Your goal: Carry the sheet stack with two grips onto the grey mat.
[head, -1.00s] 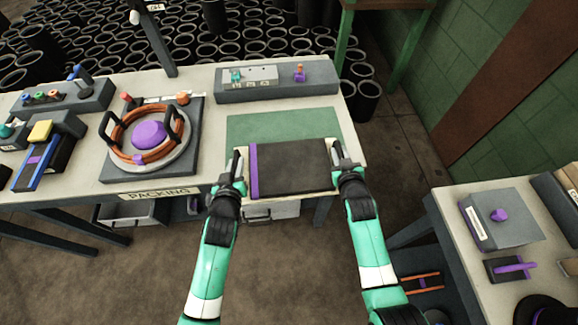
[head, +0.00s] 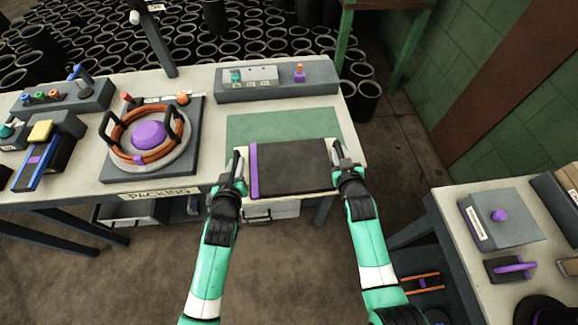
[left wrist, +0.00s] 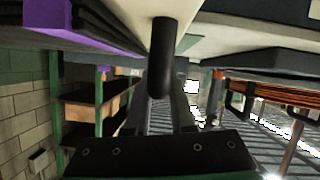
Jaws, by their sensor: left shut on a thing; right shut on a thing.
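The sheet stack (head: 295,167) is a flat dark grey slab with a purple strip along its left edge. It lies level at the front edge of the packing table. My left gripper (head: 238,170) is shut on its left side and my right gripper (head: 337,158) on its right side. The mat (head: 285,125), which looks grey-green, lies flat just behind the stack; the stack may hide its near edge. In the left wrist view, the stack's purple edge (left wrist: 75,36) shows at the upper left, beside a dark finger. I cannot tell whether the stack touches the table.
A grey control box (head: 275,80) stands behind the mat. A round fixture with orange rings (head: 148,135) stands to the left on the table (head: 215,115). A second table (head: 500,268) with a grey box is at the right. An open floor gap separates the tables.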

